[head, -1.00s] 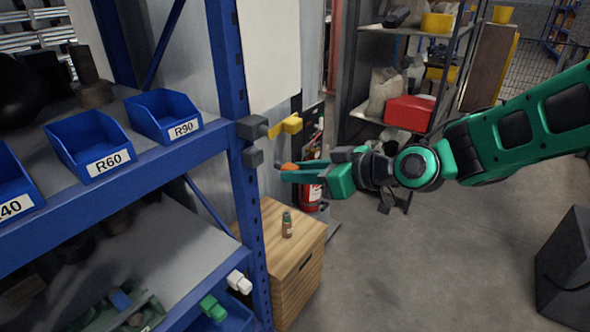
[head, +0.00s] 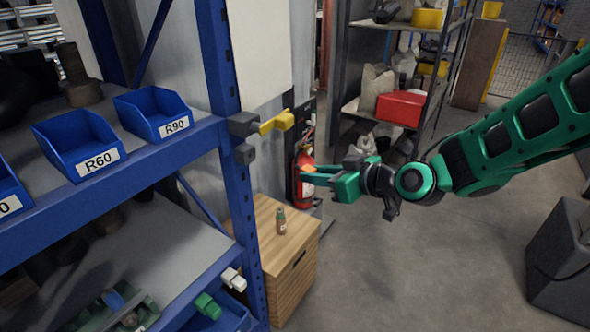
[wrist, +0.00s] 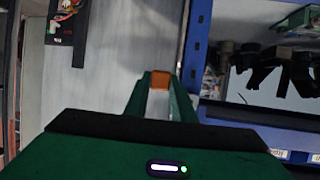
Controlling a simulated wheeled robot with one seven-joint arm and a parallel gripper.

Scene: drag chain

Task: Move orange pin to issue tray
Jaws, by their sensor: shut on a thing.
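My gripper (head: 306,173) is shut on the orange pin (wrist: 160,80). The wrist view shows the pin as a small orange block between the tips of the two green fingers. In the head view the pin is hard to make out against the red fire extinguisher behind it. The gripper is held in the air, pointing left, to the right of the blue rack's post and above the wooden cabinet's level. I cannot tell which thing is the issue tray.
The blue rack (head: 229,150) holds blue bins marked R60 (head: 85,148) and R90 (head: 158,116). A yellow part (head: 277,121) juts from its post. A red box (head: 400,107) sits on the far shelf.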

